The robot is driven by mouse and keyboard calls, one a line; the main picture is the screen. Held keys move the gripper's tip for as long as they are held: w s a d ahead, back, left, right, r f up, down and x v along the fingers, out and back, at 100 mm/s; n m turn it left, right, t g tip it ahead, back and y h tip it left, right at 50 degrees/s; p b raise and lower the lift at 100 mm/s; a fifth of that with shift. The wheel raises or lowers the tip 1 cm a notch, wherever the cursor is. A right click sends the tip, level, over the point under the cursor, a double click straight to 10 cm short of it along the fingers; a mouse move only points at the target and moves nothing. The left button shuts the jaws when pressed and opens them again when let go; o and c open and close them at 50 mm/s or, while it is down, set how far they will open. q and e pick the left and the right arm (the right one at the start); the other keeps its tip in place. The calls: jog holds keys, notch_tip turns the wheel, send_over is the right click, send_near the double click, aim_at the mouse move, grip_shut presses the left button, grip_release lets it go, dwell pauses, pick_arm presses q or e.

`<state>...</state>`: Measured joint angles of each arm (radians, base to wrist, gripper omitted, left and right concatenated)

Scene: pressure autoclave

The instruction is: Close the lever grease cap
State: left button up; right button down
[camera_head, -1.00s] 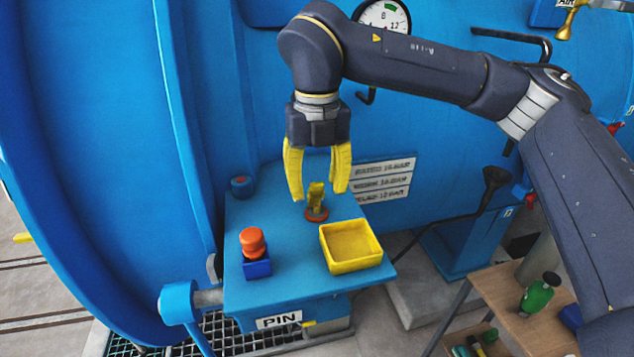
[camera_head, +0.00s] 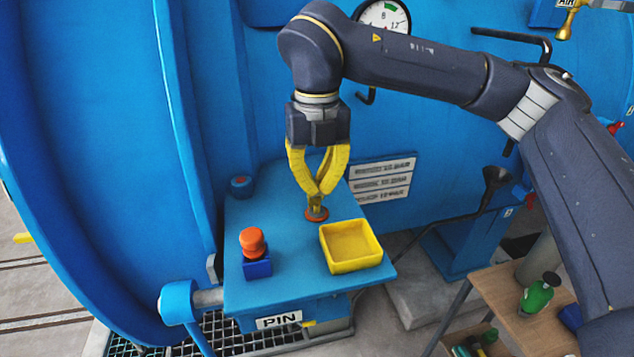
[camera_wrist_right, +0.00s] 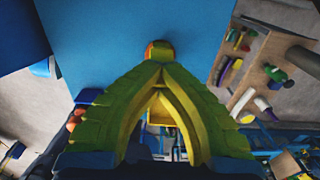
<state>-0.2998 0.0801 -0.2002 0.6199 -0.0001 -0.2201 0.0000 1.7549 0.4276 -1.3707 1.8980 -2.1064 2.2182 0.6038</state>
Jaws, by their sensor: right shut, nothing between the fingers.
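A small brass-yellow upright piece on a round orange-red base (camera_head: 317,214), which looks like the lever grease cap, stands on the blue table (camera_head: 290,290) in the head view. My right gripper (camera_head: 317,193) points down directly over it, with its yellow fingertips shut together and nothing held between them. The tips hide the upper part of the piece; I cannot tell whether they touch it. In the right wrist view, the fingers (camera_wrist_right: 160,66) meet at the tips, and a bit of the orange-red base (camera_wrist_right: 158,47) shows just beyond them. My left gripper is out of view.
A yellow tray (camera_head: 350,265) stands front right of the cap. An orange knob (camera_head: 252,241) on a blue block stands front left, and a blue round knob (camera_head: 241,187) sits at the back left. The blue vessel wall (camera_head: 180,120) rises close behind and left.

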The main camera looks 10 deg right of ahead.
aim_at(317, 207)
jog(key=s+t, duration=0.1)
jog(key=t, duration=0.1)
jog(key=f+t, duration=0.1)
jog(key=t, duration=0.1)
jog(key=shift+s+d, duration=0.1)
jog(key=shift+s, duration=0.25)
jog(key=shift+s+f+t+y, duration=0.2)
jog(key=shift+f+t, duration=0.05)
jog(key=shift+t, duration=0.5)
jog(key=shift+s+f+t+y, duration=0.2)
jog(key=shift+t, duration=0.55)
jog(key=c, duration=2.2)
grip_release()
jog(key=c, duration=1.2)
grip_release()
jog(key=v, duration=1.2)
